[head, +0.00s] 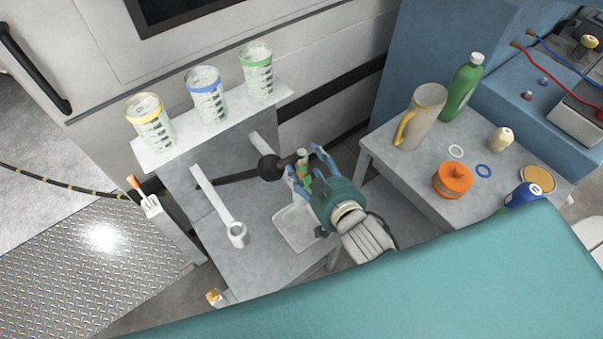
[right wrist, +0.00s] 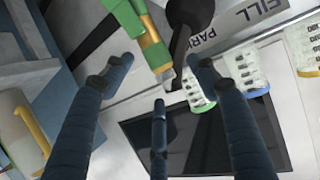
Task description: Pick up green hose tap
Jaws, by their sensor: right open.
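The green hose tap (right wrist: 140,30) shows at the top of the right wrist view, with a green body and a yellowish nozzle with a grey end. In the head view, a little of the tap (head: 303,168) shows between the blue fingers, next to a black ball-shaped part; the hand covers the rest. My right gripper (head: 306,162) is open around the tap's place, over the grey bench. In the right wrist view, the open fingers (right wrist: 159,72) lie on both sides of the nozzle end, with gaps visible. My left gripper is not in view.
Several measuring jugs, one blue-rimmed (head: 206,98), stand on a white shelf (head: 285,96) behind. A grey table (head: 400,172) at right holds a beige jug (head: 424,112), a green bottle (head: 463,88) and an orange container (head: 453,181). A grey spout-like piece (head: 218,200) lies left of the hand.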

